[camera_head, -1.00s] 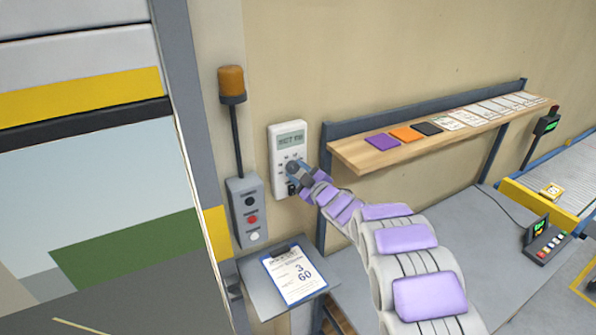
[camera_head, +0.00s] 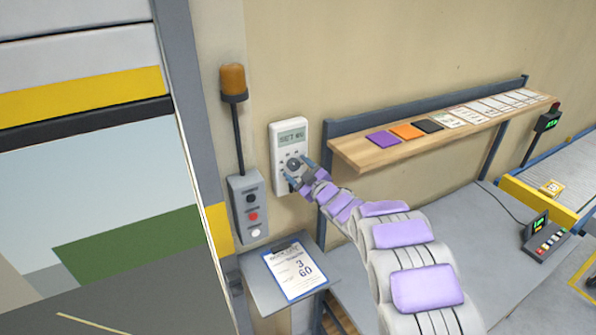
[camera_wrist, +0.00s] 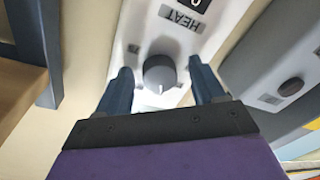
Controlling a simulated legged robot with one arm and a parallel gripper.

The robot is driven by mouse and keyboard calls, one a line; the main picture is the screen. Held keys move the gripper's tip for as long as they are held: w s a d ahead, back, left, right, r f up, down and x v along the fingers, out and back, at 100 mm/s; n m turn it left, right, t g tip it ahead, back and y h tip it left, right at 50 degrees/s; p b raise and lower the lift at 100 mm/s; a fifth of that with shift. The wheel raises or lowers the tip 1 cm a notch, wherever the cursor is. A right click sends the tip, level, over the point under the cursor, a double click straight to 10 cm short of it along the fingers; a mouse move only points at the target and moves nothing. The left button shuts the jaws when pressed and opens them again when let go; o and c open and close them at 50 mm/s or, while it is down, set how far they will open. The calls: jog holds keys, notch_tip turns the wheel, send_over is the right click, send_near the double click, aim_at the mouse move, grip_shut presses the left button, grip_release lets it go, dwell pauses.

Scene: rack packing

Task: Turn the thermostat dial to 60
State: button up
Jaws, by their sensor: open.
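The white thermostat (camera_head: 277,150) is on the wall, with a small display (camera_head: 291,137) reading "SET" and a number too blurred to read surely. Its round grey dial (camera_head: 293,164) shows below the display. In the wrist view the dial (camera_wrist: 160,72) has a white pointer mark and sits between my two blue-grey fingers, with a gap on each side. My gripper (camera_head: 297,179) is open and faces the thermostat from the lower right. The wrist view shows my gripper (camera_wrist: 160,78) with nothing held. A "HEAT" label (camera_wrist: 181,20) appears inverted there.
A grey button box (camera_head: 246,210) with an orange beacon (camera_head: 232,80) stands left of the thermostat. A clipboard (camera_head: 295,272) showing 3 and 60 lies below on a small shelf. A wooden shelf (camera_head: 375,155) with coloured cards is to the right.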

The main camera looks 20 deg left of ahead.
jog(key=b+v, duration=0.2)
jog(key=v, duration=1.5)
jog(key=shift+f, duration=0.1)
